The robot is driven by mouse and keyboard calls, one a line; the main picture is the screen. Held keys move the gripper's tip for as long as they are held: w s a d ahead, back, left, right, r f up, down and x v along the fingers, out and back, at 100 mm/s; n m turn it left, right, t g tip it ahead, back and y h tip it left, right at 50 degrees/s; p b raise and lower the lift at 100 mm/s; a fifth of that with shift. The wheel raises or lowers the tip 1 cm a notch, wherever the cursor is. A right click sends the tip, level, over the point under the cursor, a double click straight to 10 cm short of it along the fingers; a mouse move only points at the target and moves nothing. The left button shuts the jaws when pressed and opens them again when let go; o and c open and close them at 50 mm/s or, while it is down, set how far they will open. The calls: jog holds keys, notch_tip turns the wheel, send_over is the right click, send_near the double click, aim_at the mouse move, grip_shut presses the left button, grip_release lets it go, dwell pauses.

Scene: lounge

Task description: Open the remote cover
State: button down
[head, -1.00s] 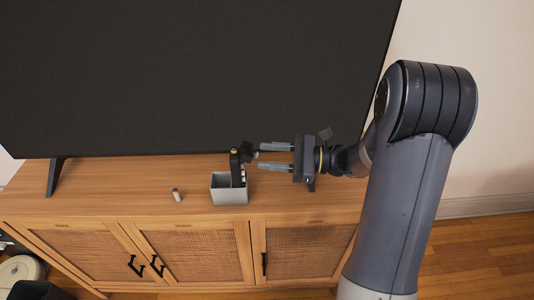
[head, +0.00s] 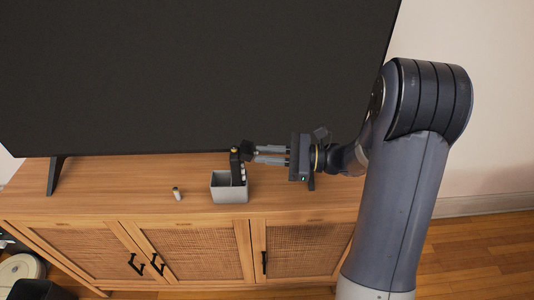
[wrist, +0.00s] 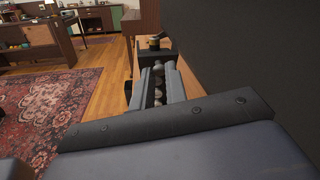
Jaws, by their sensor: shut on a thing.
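A dark remote (head: 236,165) stands upright in a small grey box (head: 229,195) on the wooden cabinet. A small dark piece, which looks like the remote cover (head: 248,149), juts from its upper right side. My gripper (head: 256,154) comes from the right, its fingers close together and shut on this piece. The exact contact is too small to see clearly. In the wrist view, my fingers (wrist: 157,82) point at a dark block with a knob on top, and grey rounded shapes show between them.
A large television (head: 190,75) stands close behind the remote and my gripper. A small white cylinder (head: 177,194) is on the cabinet top (head: 120,190), left of the box.

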jog(key=shift+r, duration=0.1)
jog(key=shift+r+h+p, duration=0.5)
jog(key=shift+r+p, duration=0.05)
jog(key=shift+p, duration=0.5)
jog(key=shift+r+h+p, duration=0.2)
jog(key=shift+h+p, duration=0.5)
jog(key=shift+p, duration=0.1)
jog(key=shift+f, duration=0.1)
